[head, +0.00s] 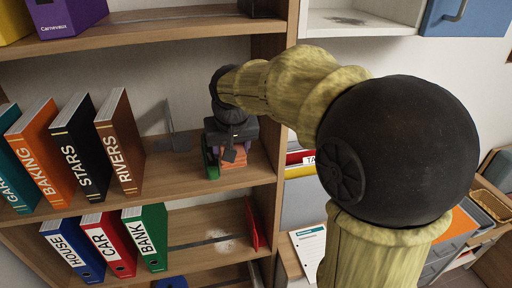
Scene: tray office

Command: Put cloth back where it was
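My gripper (229,153) is low over the middle shelf (180,178), near the shelf's right end, pointing down. Right below and behind its dark fingers is a small orange-pink item (234,159) with layered edges. It may be the folded cloth, but I cannot tell for sure. A green item (211,164) stands just left of it, partly hidden by the gripper. Whether the fingers touch or hold either item cannot be made out.
Binders BAKING (46,155), STARS (82,148) and RIVERS (120,143) stand left on this shelf, with a grey bookend (172,137) beside them. The lower shelf holds more binders, a red bookend (254,225) and a pale smudge (225,243). The right upright (266,120) is close to my gripper.

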